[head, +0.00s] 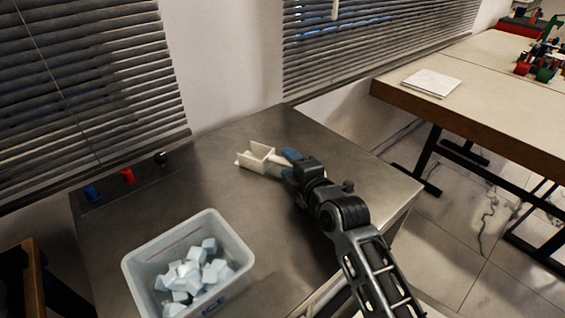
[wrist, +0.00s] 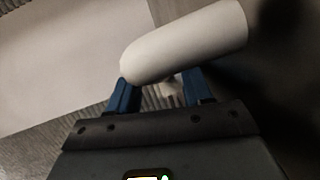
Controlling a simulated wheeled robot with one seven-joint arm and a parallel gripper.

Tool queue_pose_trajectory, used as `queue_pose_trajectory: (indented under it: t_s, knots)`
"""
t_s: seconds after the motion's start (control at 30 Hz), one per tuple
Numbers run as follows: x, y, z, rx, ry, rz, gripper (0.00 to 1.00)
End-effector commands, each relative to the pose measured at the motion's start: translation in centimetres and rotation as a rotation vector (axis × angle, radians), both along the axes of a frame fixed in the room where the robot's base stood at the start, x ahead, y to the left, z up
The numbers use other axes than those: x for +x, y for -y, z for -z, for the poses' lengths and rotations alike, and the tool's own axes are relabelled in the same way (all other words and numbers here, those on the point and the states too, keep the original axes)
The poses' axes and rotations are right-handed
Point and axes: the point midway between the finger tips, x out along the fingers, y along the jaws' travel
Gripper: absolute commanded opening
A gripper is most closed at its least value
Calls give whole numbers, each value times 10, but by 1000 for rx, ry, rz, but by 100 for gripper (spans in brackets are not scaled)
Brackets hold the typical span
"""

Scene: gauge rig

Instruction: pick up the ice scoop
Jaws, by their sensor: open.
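The ice scoop (head: 257,157) is cream-white and lies on the metal counter, its boxy open bowl to the left and its handle pointing right toward my gripper. My gripper (head: 289,161) is at the handle end, its blue fingers partly hiding the handle. In the wrist view the pale rounded handle (wrist: 185,42) runs slantwise across the tips of my gripper (wrist: 158,88). The two blue fingers are apart with a gap between them. I cannot tell whether the handle touches them.
A translucent bin (head: 242,241) of ice cubes (head: 194,274) stands at the front left of the counter (head: 225,190). A panel with blue, red (head: 128,177) and black knobs sits at the back left. Window blinds (head: 90,80) rise behind. A wooden table (head: 480,85) stands to the right.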

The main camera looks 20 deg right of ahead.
Motion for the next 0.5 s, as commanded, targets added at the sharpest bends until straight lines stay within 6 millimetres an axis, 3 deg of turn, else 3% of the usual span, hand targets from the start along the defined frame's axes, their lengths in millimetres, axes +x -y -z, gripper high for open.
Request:
queue_pose_trajectory:
  t_s: [0.1,0.5]
  knots:
    - [0,0,0,0,0,0,50]
    - [-1,0,0,1,0,0,11]
